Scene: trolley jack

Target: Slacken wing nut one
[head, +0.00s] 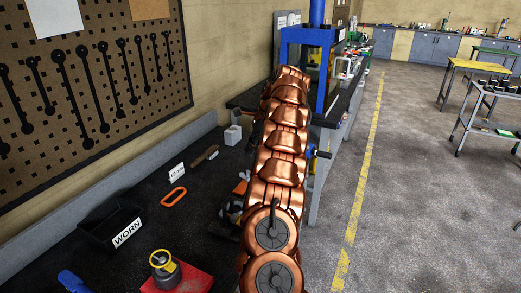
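I cannot make out wing nut one in the head view. My copper arm reaches forward over the bench and covers the middle of the picture. An orange part (241,187) and a dark and grey object (232,212) show at the left edge of the arm, mostly hidden behind it. I cannot tell whether they belong to the jack. My gripper is not visible.
On the dark bench (120,258) are a black bin marked WORN (108,222), an orange ring (173,197), a brush (205,157) and a yellow-collared item (163,268) on a red block. A blue press (318,65) stands behind.

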